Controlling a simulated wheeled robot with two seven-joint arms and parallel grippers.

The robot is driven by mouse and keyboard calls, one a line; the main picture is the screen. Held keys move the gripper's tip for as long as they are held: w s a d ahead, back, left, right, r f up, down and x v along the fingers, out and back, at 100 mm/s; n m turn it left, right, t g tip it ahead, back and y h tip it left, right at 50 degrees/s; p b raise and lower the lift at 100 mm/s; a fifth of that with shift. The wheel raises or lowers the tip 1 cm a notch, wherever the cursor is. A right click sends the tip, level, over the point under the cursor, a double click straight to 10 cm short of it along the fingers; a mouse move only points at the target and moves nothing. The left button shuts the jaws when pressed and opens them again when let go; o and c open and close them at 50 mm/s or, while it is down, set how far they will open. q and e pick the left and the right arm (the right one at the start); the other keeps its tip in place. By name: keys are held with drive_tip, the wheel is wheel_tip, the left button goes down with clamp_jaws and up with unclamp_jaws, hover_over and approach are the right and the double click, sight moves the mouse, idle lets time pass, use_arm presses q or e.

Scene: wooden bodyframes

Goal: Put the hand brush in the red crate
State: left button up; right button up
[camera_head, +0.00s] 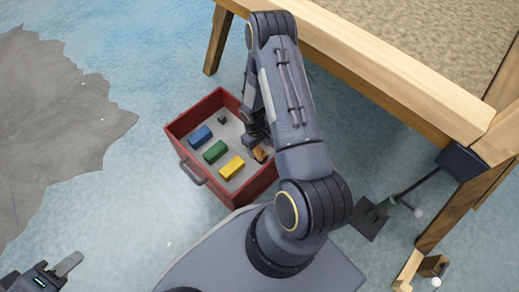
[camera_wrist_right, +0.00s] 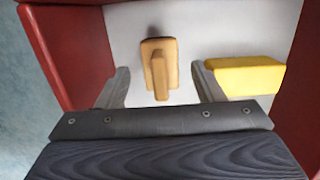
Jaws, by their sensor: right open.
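The hand brush (camera_head: 259,154) is a tan wooden piece with a raised handle. It is inside the red crate (camera_head: 187,121), on its pale floor near the right wall. In the right wrist view the hand brush (camera_wrist_right: 158,70) lies between the fingertips, with gaps on both sides. My right gripper (camera_wrist_right: 162,78) is open, reaches down into the crate and holds nothing. In the head view its fingers are partly hidden by the arm.
A blue block (camera_head: 200,137), a green block (camera_head: 215,152) and a yellow block (camera_head: 232,168) lie in the crate, with a small dark piece (camera_head: 222,120). The yellow block (camera_wrist_right: 245,76) is close to my right finger. A wooden-framed sandbox (camera_head: 400,70) stands right of the crate.

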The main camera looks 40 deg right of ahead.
drive_tip(key=r, duration=0.2)
drive_tip(key=r+p, duration=0.1)
drive_tip(key=r, duration=0.2)
drive_tip(key=w+r+p, duration=0.1)
drive_tip(key=r, duration=0.1)
drive_tip(key=shift+a+r, duration=0.1)
drive_tip(key=shift+r, duration=0.15)
drive_tip(key=s+a+r+m+t+y, duration=0.1)
drive_tip(key=a+r+t, duration=0.1)
drive_tip(key=r, duration=1.1)
drive_tip(key=s+a+r+m+t+y, duration=0.1)
drive_tip(key=a+r+m+t, duration=0.15)
drive_tip(key=r, duration=1.05)
drive_tip(key=s+a+r+t+y, duration=0.1)
drive_tip(key=s+a+r, duration=0.3)
drive_tip(key=s, duration=0.3)
drive_tip(key=s+a+r+t+y, duration=0.1)
drive_tip(key=s+a+r, duration=0.4)
drive_tip(key=s+r, duration=0.1)
drive_tip(key=shift+s+r+n, duration=0.25)
drive_tip(key=shift+s+n, duration=0.1)
drive_tip(key=shift+n, duration=0.1)
drive_tip(key=shift+t, duration=0.25)
